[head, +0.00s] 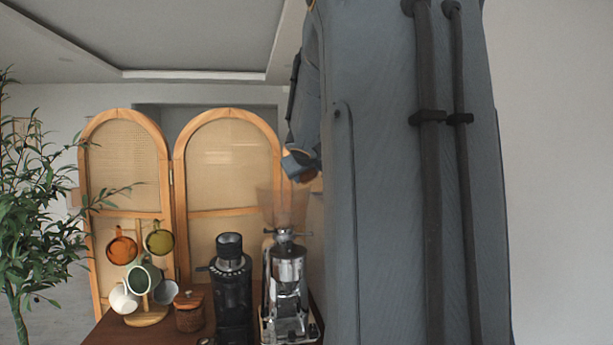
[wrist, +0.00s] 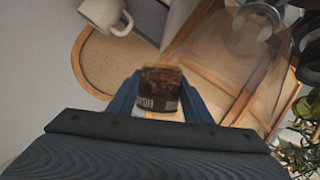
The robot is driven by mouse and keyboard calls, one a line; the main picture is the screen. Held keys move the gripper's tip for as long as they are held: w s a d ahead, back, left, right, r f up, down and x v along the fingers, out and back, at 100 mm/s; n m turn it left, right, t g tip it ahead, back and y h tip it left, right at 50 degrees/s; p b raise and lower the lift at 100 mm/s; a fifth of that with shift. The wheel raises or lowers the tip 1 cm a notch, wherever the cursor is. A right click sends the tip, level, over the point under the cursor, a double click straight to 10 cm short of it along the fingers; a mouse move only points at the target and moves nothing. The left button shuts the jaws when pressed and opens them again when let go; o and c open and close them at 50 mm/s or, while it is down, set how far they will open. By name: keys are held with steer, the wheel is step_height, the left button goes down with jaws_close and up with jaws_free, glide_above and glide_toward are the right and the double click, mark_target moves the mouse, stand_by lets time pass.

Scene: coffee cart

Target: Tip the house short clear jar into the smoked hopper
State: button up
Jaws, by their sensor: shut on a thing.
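My gripper (wrist: 158,92) is shut on a short clear jar (wrist: 160,84) in the wrist view. The jar holds dark brown contents and has a label with pale lettering along its lower edge. In the head view my gripper (head: 300,166) shows only in part beside my arm, and I cannot make out the jar clearly there. The smoked hopper (head: 283,207), a brownish see-through funnel, sits on top of a silver grinder (head: 287,275). My gripper is above it, slightly to the right. A see-through rounded shape at the upper right of the wrist view looks like the hopper (wrist: 248,38).
A black grinder (head: 231,285) stands left of the silver one. A wooden mug tree (head: 146,316) with several mugs and a brown lidded pot (head: 189,312) are farther left. Arched cane screens (head: 228,165) stand behind. My arm hides the right side.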

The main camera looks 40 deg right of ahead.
steer(key=shift+w+a, duration=0.1)
steer(key=shift+w+a+f+n+g+h+b, duration=0.2)
steer(key=shift+w+a+n+h+b, duration=0.15)
steer(key=shift+a+n+h+b, duration=0.15)
steer(key=shift+w+a+f+n+g+h+b, duration=0.2)
steer(key=shift+w+a+n+h+b, duration=0.15)
steer(key=shift+n+b, duration=0.25)
steer(key=shift+r+n+h+p, duration=0.25)
steer(key=shift+n+h+p, duration=0.1)
steer(key=shift+n+p, duration=0.25)
steer(key=shift+r+n+g+h+p, duration=0.15)
steer(key=shift+n+g+h+p, duration=0.15)
steer(key=shift+n+p, duration=0.15)
steer(key=shift+w+a+r+n+h+b, duration=0.15)
steer(key=shift+r+n+h+b, duration=0.35)
steer(key=shift+n+b, duration=0.8)
steer(key=shift+a+r+n+h+b, duration=0.15)
steer(key=shift+r+n+h+b, duration=0.35)
steer(key=shift+b, duration=1.3)
steer(key=shift+w+a+r+n+h+b, duration=0.2)
steer(key=shift+n+h+b, duration=0.2)
steer(key=shift+n+b, duration=0.6)
steer(key=shift+w+a+r+n+h+b, duration=0.15)
steer(key=shift+n+h+b, duration=0.4)
steer(key=shift+b, duration=0.65)
